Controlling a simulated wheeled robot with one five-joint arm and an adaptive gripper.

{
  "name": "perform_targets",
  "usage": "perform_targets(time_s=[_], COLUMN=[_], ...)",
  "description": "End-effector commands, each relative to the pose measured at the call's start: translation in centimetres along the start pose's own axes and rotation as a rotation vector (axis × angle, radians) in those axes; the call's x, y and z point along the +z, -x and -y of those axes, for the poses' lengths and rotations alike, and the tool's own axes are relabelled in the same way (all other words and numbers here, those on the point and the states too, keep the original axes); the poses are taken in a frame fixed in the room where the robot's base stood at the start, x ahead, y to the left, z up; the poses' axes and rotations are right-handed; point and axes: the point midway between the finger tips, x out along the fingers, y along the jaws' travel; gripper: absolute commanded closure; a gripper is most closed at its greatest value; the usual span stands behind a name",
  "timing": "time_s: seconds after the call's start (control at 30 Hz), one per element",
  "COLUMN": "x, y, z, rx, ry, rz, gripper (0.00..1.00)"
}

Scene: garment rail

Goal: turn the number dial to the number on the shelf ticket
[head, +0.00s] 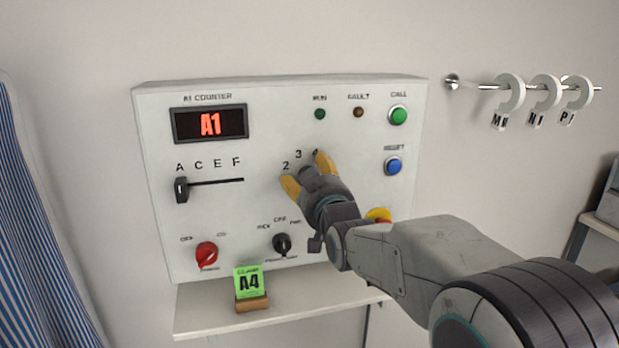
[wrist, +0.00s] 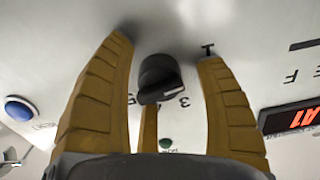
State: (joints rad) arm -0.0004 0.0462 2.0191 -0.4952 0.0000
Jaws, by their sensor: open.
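The shelf ticket (head: 250,282) is green and reads A4, standing in a small brown holder. The counter display (head: 210,123) reads A1. My gripper (head: 307,175) is open at the panel, its yellow fingers around the dial with gaps on both sides. It also shows in the wrist view (wrist: 165,55).
A letter slider (head: 182,189) sits at A. A red knob (head: 206,254) and a black selector (head: 282,243) are below. A green button (head: 398,115) and a blue button (head: 393,165) are right. A shelf (head: 205,320) juts out below; a rail (head: 480,86) with tags is right.

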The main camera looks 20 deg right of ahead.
Motion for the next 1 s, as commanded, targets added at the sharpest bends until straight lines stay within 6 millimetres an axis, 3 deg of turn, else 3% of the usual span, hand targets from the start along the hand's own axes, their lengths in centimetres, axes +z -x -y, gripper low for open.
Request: perform_targets(time_s=[0.23, 0.9, 1.0], x=[0.03, 0.02, 0.03], y=[-0.01, 0.0, 0.0], z=[0.0, 0.0, 0.01], rx=[0.0, 0.0, 0.0], ry=[0.0, 0.0, -0.002], rz=[0.0, 0.0, 0.0], gripper=[0.35, 0.95, 0.95])
